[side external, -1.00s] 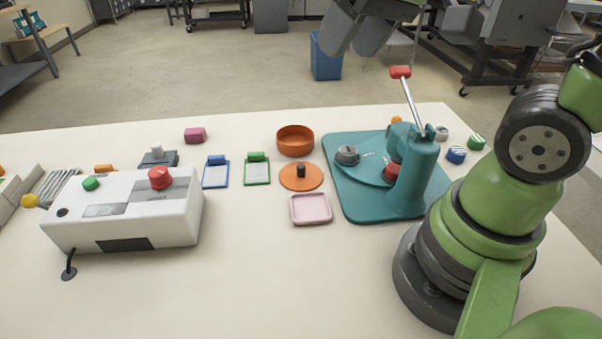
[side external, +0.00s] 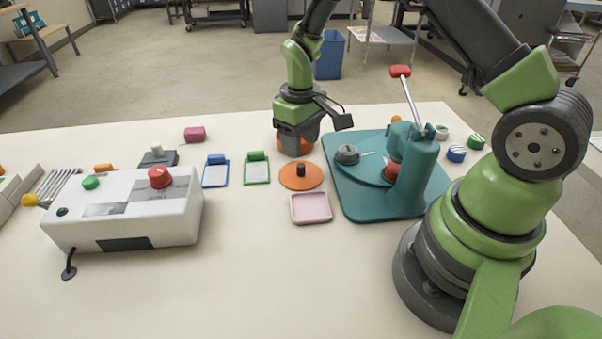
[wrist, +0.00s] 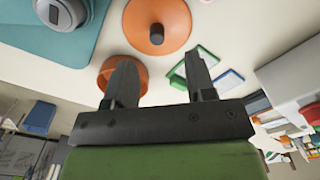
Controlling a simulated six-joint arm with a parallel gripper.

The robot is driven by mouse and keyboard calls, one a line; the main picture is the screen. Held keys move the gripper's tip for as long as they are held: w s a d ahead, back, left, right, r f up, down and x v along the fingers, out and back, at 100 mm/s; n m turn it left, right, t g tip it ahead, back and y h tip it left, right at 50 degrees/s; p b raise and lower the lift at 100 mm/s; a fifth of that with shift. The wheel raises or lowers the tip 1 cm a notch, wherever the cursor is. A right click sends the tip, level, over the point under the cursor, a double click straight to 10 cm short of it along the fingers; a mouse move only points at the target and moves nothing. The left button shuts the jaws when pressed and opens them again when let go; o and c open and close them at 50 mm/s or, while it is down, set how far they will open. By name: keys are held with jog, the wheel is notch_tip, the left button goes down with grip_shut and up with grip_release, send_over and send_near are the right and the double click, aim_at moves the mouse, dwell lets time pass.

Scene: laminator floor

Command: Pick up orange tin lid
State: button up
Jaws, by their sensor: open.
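The orange tin lid (side external: 301,178) is a flat round disc with a dark knob, lying on the white table in front of the orange tin (side external: 304,146). In the wrist view the lid (wrist: 157,26) lies beyond my fingertips, clear of them. My gripper (wrist: 160,68) is open and empty, its two dark fingers apart. In the side view my gripper (side external: 297,150) hangs by the orange tin, behind the lid, and covers much of the tin. In the wrist view the tin (wrist: 118,76) is partly hidden behind the left finger.
A pink tray (side external: 311,208) lies in front of the lid. A teal press (side external: 400,185) with an upright lever stands close at right. A green clipboard (side external: 257,170) and a blue clipboard (side external: 215,173) lie left. A white machine (side external: 130,205) stands further left. The front table is clear.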

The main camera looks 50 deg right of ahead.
aim_at(301, 165)
jog(key=f, duration=0.6)
jog(key=shift+w+d+f, duration=0.1)
jog(key=shift+d+f, duration=0.1)
jog(key=shift+f, duration=0.2)
jog(key=shift+c, duration=0.2)
grip_shut()
